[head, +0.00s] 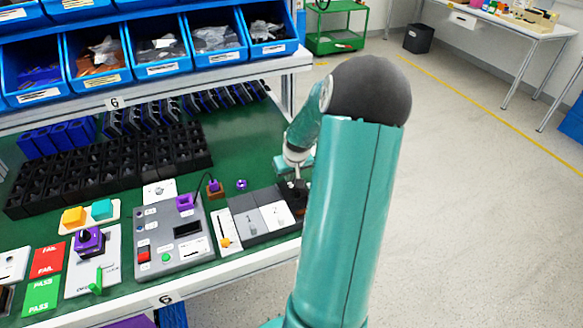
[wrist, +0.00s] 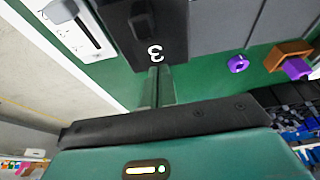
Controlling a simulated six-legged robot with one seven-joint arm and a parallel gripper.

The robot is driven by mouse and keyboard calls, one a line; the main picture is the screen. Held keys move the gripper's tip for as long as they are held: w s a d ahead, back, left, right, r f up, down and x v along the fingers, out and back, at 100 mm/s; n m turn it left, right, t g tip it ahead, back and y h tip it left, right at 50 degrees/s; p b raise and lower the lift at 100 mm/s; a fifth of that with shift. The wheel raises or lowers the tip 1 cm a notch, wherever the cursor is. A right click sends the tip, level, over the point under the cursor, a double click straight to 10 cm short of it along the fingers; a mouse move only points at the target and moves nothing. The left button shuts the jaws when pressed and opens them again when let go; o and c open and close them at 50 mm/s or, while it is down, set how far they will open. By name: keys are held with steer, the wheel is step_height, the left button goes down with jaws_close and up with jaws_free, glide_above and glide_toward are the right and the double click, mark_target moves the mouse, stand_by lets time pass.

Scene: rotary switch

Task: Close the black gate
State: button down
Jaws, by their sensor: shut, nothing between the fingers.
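The black gate (wrist: 125,10) is a dark panel with a white "3" and a raised black knob (wrist: 143,18) in the wrist view. In the head view the black gate (head: 287,190) is partly covered by my arm, at the right end of a row with panels 1 and 2. My gripper (wrist: 157,73) is shut and empty, its tips close to the edge by the "3"; contact cannot be told. In the head view my gripper (head: 292,182) is small and partly hidden. Whether the gate is open or closed is unclear.
Panels 1 (head: 252,222) and 2 (head: 277,215) lie left of the gate. A grey control box (head: 172,240) stands further left. A purple ring (head: 241,184) lies behind. A white slider plate (wrist: 82,28) sits beside the gate. Blue bins (head: 160,45) hang above.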

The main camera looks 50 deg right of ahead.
steer(key=s, duration=0.1)
steer(key=a, duration=0.1)
steer(key=s, duration=0.1)
steer(key=shift+s+a+r, duration=0.15)
steer(key=shift+s+r, duration=0.1)
steer(key=shift+s, duration=0.05)
steer(key=shift+s+a+f, duration=0.1)
steer(key=shift+s+a, duration=0.15)
steer(key=shift+s, duration=0.05)
steer(key=shift+s+a, duration=0.1)
steer(key=shift+s, duration=0.15)
steer(key=shift+s+a, duration=0.2)
steer(key=shift+s, duration=0.15)
steer(key=s+a, duration=0.1)
steer(key=s, duration=0.1)
steer(key=s+a, duration=0.1)
steer(key=s, duration=0.1)
steer(key=s+a, duration=0.1)
steer(key=s, duration=0.1)
steer(key=shift+a, duration=0.3)
steer(key=shift+s+a, duration=0.15)
steer(key=shift+s, duration=0.1)
steer(key=shift+f, duration=0.1)
